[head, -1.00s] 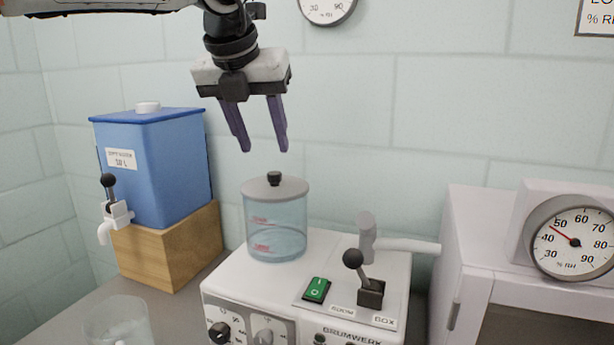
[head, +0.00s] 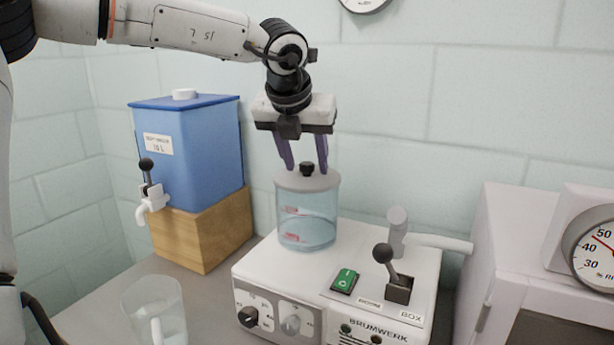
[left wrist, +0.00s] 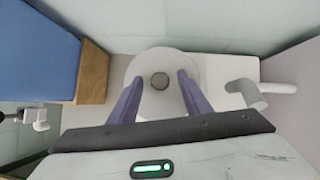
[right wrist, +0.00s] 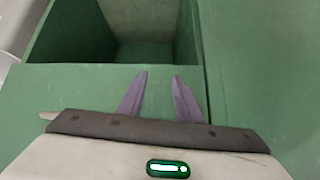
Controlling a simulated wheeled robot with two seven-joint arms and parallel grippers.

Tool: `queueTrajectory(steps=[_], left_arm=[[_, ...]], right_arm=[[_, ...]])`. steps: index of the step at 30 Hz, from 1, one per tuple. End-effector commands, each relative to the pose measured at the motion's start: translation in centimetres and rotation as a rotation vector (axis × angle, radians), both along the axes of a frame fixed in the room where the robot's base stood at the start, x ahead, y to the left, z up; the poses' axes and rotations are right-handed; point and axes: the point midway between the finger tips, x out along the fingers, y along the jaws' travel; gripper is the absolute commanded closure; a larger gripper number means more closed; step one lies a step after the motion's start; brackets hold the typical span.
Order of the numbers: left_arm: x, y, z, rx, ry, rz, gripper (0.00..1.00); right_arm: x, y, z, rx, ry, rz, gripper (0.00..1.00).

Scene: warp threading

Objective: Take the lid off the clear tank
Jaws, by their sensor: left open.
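The clear tank (head: 307,222) stands upright on the white machine, with red marks on its wall. Its grey lid (head: 291,180) with a black knob (head: 307,169) sits on top. My left gripper (head: 307,168) is open above the lid, fingers pointing down around the level of the knob. In the left wrist view the knob (left wrist: 159,81) lies between the two spread fingers (left wrist: 158,85), apart from both. My right gripper (right wrist: 160,82) is open and empty in its wrist view, over a green surface; it is out of the head view.
A blue water container (head: 190,150) on a wooden block (head: 215,235) stands left of the tank. A clear jug (head: 155,305) is at front left. A black lever (head: 390,270) and grey pipe (head: 435,243) are right of the tank. A green box (right wrist: 75,35) shows in the right wrist view.

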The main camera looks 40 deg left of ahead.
Motion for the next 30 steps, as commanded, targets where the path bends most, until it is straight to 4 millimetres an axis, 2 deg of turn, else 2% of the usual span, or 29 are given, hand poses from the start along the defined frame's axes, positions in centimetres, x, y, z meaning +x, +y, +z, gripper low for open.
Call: queueTrajectory(steps=[4, 5, 12, 19, 22, 26, 30], left_arm=[[0.0, 0.0, 0.0, 0.0, 0.0, 0.0, 0.56], [0.0, 0.0, 0.0, 0.0, 0.0, 0.0, 0.59], [0.0, 0.0, 0.0, 0.0, 0.0, 0.0, 1.0], [0.0, 0.0, 0.1, 0.0, -0.002, -0.001, 1.0], [0.1, 0.0, 0.9, 0.001, -0.004, 0.0, 1.0], [0.1, 0.0, 3.0, 0.001, -0.006, 0.001, 1.0], [0.1, 0.0, 6.0, 0.001, -0.005, 0.002, 1.0]], right_arm=[[0.1, 0.0, 0.0, 0.0, -0.002, 0.0, 0.69], [0.1, 0.0, 0.0, 0.001, -0.003, 0.0, 0.69], [0.3, 0.0, 0.1, 0.001, -0.006, 0.0, 0.69], [0.3, 0.0, 0.2, 0.001, -0.007, 0.0, 0.69], [0.3, 0.0, 0.1, 0.001, -0.007, 0.0, 0.69], [0.3, 0.0, 0.1, 0.0, -0.007, -0.001, 0.69], [0.3, 0.0, 0.2, 0.0, -0.007, -0.001, 0.69]])
